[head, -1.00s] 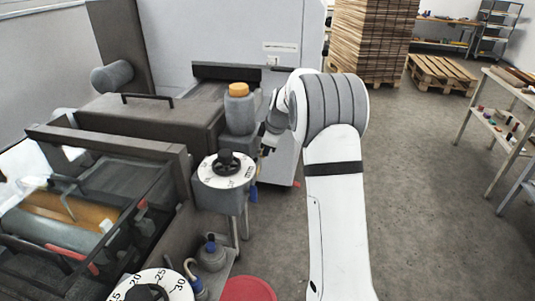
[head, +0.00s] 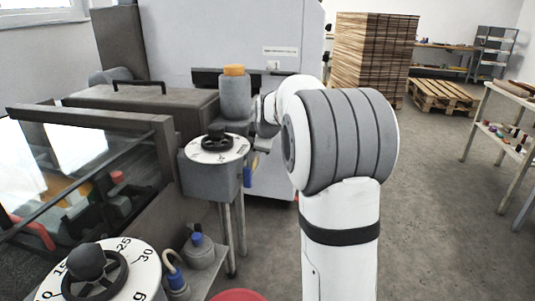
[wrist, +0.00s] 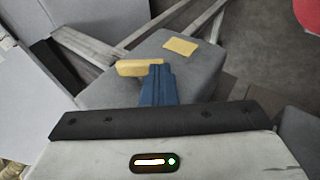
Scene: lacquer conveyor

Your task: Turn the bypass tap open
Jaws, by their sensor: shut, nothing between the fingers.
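In the wrist view, a yellow bar-shaped handle (wrist: 138,68), which looks like the tap lever, lies across a grey housing (wrist: 200,88). My gripper (wrist: 158,70) has its blue fingers together, with nothing between them. The fingertips overlap the right end of the yellow bar in the picture; I cannot tell whether they touch it. In the head view, my wrist is beside the dial box (head: 208,177), on its right side.
A yellow label (wrist: 180,46) is on the housing. The dial box has a black knob (head: 216,133) on top. An orange-capped grey cylinder (head: 235,95) stands behind it. A larger dial (head: 128,262) is at front left. A red round top (head: 238,295) is low in front.

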